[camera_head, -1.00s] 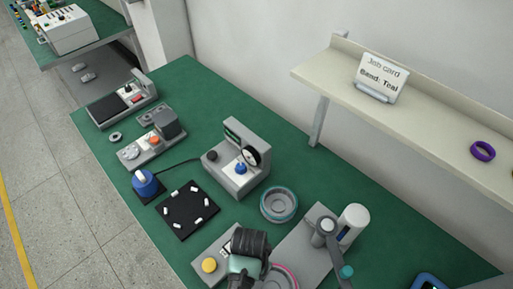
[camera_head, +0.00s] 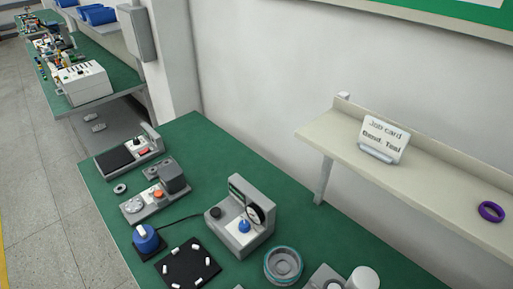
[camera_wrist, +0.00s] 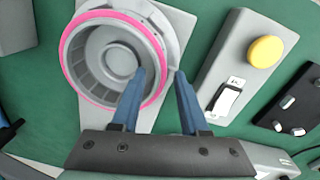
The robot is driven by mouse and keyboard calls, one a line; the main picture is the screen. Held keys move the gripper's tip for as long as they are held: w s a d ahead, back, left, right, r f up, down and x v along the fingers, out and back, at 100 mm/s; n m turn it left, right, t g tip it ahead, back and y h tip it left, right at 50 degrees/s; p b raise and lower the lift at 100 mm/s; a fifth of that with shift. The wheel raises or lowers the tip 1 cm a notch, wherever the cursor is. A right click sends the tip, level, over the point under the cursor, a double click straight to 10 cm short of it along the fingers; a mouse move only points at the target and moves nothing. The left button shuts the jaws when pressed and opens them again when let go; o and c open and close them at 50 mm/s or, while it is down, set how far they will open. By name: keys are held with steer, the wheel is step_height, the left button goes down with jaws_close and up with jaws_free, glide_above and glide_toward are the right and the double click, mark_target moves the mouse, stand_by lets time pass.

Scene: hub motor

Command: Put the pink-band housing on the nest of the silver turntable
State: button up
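The pink-band housing (camera_wrist: 72,75) is a grey round cup with a pink rim, seen from above in the wrist view. It sits on a grey plate (camera_wrist: 148,118). My gripper (camera_wrist: 160,75) is open. Its left finger overlaps the cup's inside and its right finger lies outside the rim; I cannot tell whether either touches. In the head view the housing and my gripper are out of frame. A grey fixture with a small round silver disc (camera_head: 133,206) may be the silver turntable, but I cannot tell for sure.
A teal-band housing (camera_head: 283,265) stands on the green bench. Beside it are a gauge stand (camera_head: 240,225), a black mat with white pegs (camera_head: 188,264) and a blue-topped pot (camera_head: 147,241). A yellow-button box (camera_wrist: 265,52) is right of the housing. The shelf (camera_head: 440,195) holds a purple ring (camera_head: 491,211).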

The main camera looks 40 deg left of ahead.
step_height(320, 180, up, 12)
steer(key=shift+a, duration=0.25)
stand_by(0.6)
steer(key=shift+r, duration=0.1)
